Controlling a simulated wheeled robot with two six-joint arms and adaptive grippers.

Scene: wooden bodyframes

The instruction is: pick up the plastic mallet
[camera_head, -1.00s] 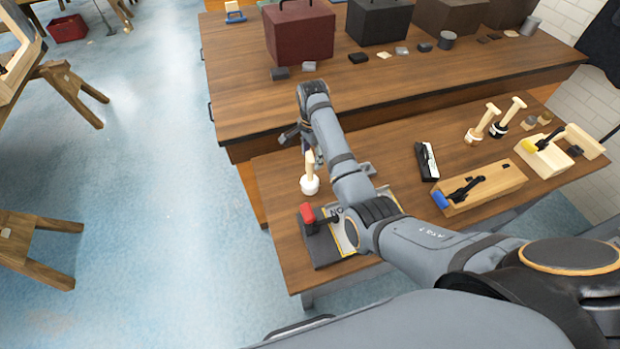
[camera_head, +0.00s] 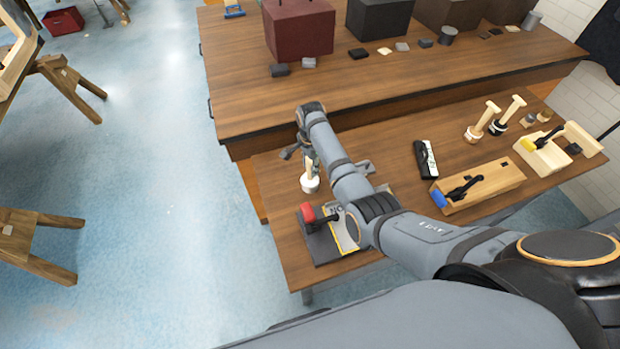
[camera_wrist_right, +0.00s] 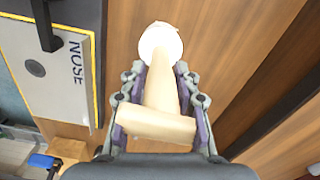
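A mallet (camera_head: 310,183) with a white head and pale wooden handle stands head-down near the left end of the near workbench. It also shows in the wrist view (camera_wrist_right: 160,47), its white head beyond the fingers and its pale handle between them. My right gripper (camera_head: 307,160) is low over this mallet; in the wrist view its two fingers (camera_wrist_right: 163,82) flank the handle. Whether the pads press on the handle cannot be told. My left gripper is not in view. Two other pale-handled mallets (camera_head: 482,122) (camera_head: 507,115) stand head-down farther right.
A wooden plane-like block (camera_head: 490,185) and a black-and-white item (camera_head: 426,160) lie right. The bench's left edge is near.

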